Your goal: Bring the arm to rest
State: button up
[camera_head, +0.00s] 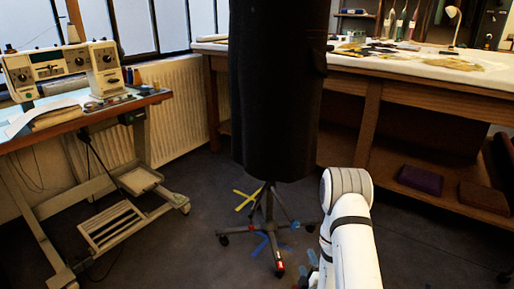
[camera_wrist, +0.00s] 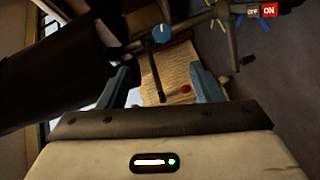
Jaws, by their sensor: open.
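My white arm (camera_head: 352,235) stands at the lower middle of the head view, in front of and right of the stand of a dark dress form (camera_head: 275,90). My gripper (camera_wrist: 162,68) shows in the wrist view with its two blue-grey fingers spread apart. I see nothing held between them. In the head view the arm largely hides the gripper.
The dress form's wheeled stand (camera_head: 268,228) is close to my arm. A sewing table (camera_head: 75,122) with a sewing machine (camera_head: 62,66) stands at left. A long worktable (camera_head: 400,72) with a lower shelf stands behind. Dark floor (camera_head: 185,250) is open between the sewing table and the stand.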

notch_tip(320, 180, up, 34)
jog(key=m+g+p, duration=0.7)
jog(key=m+p, duration=0.1)
jog(key=p, duration=1.2)
jog(key=s+r+m+g+p, duration=0.3)
jog(key=s+r+p, duration=0.5)
jog(key=s+r, duration=0.3)
jog(key=s+a+r+m+g+p, duration=0.1)
jog(key=s+r+m+g+p, duration=0.3)
jog(key=r, duration=1.4)
jog(key=s+p, duration=0.3)
jog(key=s, duration=0.4)
jog(key=shift+s+a+h+p, duration=0.15)
jog(key=shift+s+h+p, duration=0.2)
jog(key=shift+h+p, duration=0.05)
